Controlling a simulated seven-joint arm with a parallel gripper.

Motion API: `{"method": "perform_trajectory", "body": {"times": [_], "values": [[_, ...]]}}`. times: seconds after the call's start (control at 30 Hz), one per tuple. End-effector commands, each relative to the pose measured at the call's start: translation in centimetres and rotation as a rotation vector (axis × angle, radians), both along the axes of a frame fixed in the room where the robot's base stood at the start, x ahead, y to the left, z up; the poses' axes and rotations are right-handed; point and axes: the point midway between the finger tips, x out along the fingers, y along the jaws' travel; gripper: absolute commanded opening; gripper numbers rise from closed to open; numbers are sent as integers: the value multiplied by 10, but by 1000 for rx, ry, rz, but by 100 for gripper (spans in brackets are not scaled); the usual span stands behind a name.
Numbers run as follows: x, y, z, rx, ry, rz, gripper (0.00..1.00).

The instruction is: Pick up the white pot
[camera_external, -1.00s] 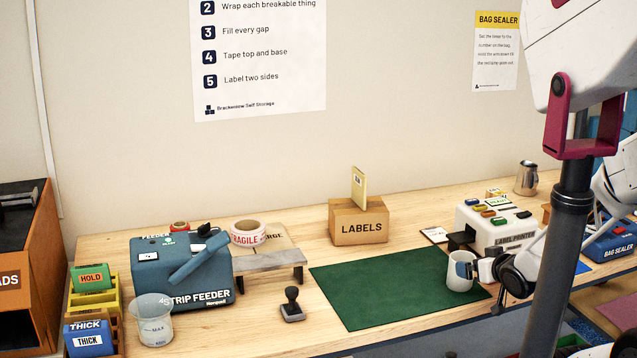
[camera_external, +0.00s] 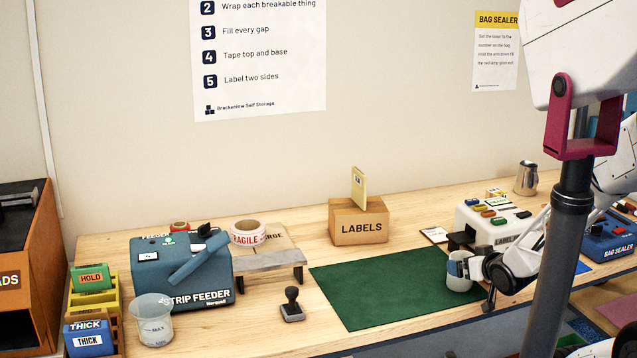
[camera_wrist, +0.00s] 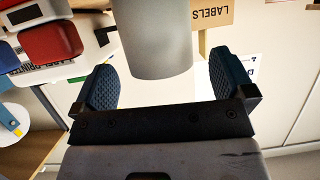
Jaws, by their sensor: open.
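The white pot (camera_external: 459,276) stands upright on the right end of the green mat (camera_external: 385,291) in the external view. In the wrist view the pot (camera_wrist: 155,42) is a pale grey-white cylinder at the top centre, just ahead of my gripper (camera_wrist: 170,88). The two blue ridged fingers are open, one to each side of the pot's near end. In the external view my gripper (camera_external: 468,268) is at the pot's right side, and a blue finger overlaps the pot. I cannot tell whether either finger touches it. Nothing is held.
The label printer (camera_external: 500,222) stands close behind the pot. A LABELS box (camera_external: 360,222) is behind the mat, and a dark stamp (camera_external: 292,305) lies left of it. A metal jug (camera_external: 526,178) stands at the back right. The mat's middle is clear.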

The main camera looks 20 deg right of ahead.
Motion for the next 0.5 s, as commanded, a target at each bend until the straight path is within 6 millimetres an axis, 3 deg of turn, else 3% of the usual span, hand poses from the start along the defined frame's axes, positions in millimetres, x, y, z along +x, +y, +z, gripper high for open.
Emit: {"method": "perform_trajectory", "body": {"times": [0.3,0.5], "values": [[31,1,-13,0,0,1,100],[36,1,-14,1,0,0,100]]}}
